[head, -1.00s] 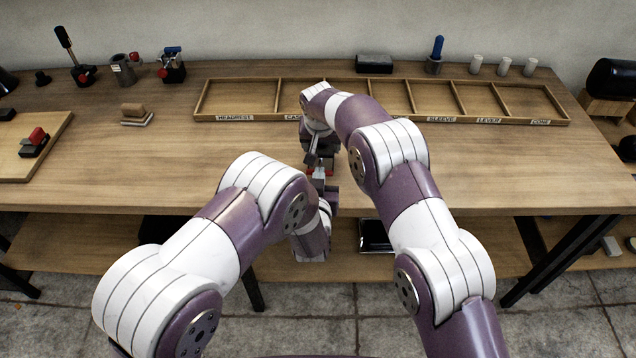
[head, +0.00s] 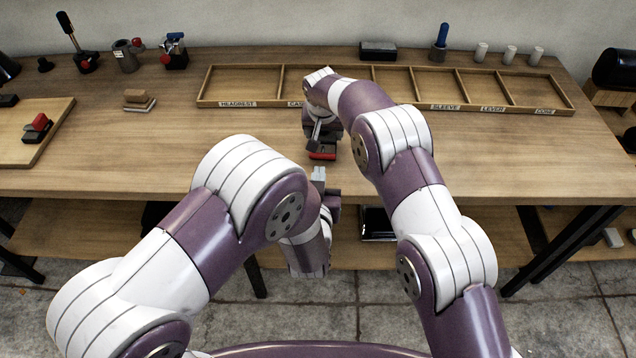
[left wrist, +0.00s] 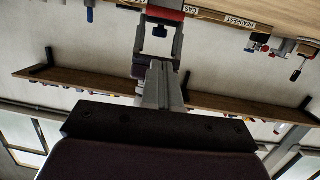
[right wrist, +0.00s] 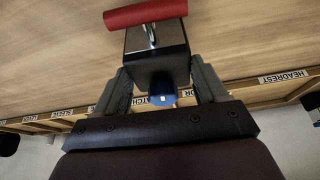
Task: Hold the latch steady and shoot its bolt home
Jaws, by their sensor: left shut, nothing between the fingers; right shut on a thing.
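The latch, a dark block (right wrist: 158,55) with a red bar handle (right wrist: 146,12) on a metal rod and a blue round end (right wrist: 162,99), is between my right gripper's fingers (right wrist: 158,85) in the right wrist view. In the head view my right gripper (head: 318,135) holds it above the table's front part, its red bar (head: 322,154) facing me. My left gripper (head: 318,172) is shut and empty, just on my side of the red bar, with a small gap between. In the left wrist view its closed fingers (left wrist: 160,82) point toward the red bar (left wrist: 165,13). The bolt's depth is hard to judge.
A labelled wooden tray (head: 240,103) lies along the table's back. A board (head: 50,115) with a red-topped item is at left, and a small stacked block (head: 138,100) is near it. The table right of my arms is clear.

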